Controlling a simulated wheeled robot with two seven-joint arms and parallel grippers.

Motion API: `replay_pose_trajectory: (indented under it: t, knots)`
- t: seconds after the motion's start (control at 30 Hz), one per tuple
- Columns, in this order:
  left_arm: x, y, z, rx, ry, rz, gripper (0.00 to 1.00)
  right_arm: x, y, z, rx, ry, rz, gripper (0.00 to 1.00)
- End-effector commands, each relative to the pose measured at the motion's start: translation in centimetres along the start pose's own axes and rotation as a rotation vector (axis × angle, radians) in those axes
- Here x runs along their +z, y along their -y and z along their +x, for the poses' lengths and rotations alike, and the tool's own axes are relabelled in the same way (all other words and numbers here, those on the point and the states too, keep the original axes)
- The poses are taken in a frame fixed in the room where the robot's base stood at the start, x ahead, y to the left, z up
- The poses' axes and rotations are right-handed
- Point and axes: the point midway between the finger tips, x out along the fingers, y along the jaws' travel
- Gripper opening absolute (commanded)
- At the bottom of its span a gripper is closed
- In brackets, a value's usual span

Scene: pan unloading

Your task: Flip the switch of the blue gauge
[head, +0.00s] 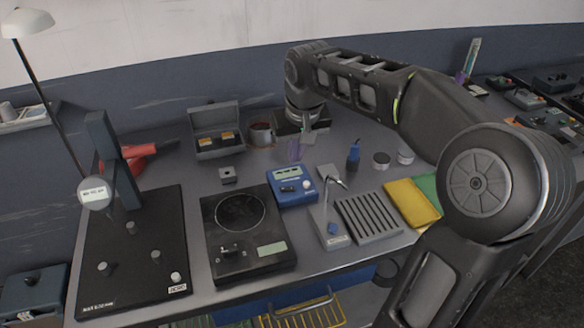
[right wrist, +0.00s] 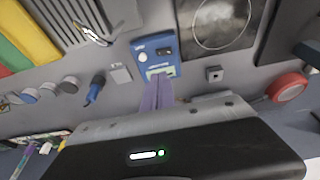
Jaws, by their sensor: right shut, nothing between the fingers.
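The blue gauge (head: 291,187) is a small box on the table, with a pale display at its far end, a small dark switch (head: 288,189) and a white knob (head: 306,185). My right gripper (head: 295,156) has purple fingers, is shut and empty, and points down behind the gauge's display end. In the right wrist view, the fingers (right wrist: 158,86) reach toward the display end of the gauge (right wrist: 156,46). The switch shows there beyond the fingertips, uncovered. I cannot tell whether the fingertips touch the gauge. My left gripper is not in view.
A black hotplate-like device (head: 245,258) stands left of the gauge. A soldering stand (head: 333,228) and a slotted grey tray (head: 368,217) are at its right. A grey open box (head: 216,149) is behind left.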

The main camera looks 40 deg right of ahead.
Motion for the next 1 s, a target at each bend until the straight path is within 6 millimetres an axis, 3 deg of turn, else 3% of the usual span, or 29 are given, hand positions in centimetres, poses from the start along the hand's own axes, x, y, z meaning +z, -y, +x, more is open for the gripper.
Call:
replay_pose_trajectory:
  t: [0.1, 0.3, 1.0]
  knots:
    - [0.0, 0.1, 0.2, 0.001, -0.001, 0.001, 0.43, -0.1, -0.1, -2.0, 0.0, -0.004, -0.002, 0.0]
    - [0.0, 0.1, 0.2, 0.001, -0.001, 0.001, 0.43, -0.1, -0.2, -3.4, 0.001, -0.001, -0.001, 0.0]
    - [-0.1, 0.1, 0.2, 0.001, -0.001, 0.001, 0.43, -0.1, -0.2, -3.5, 0.001, -0.002, 0.0, 0.0]
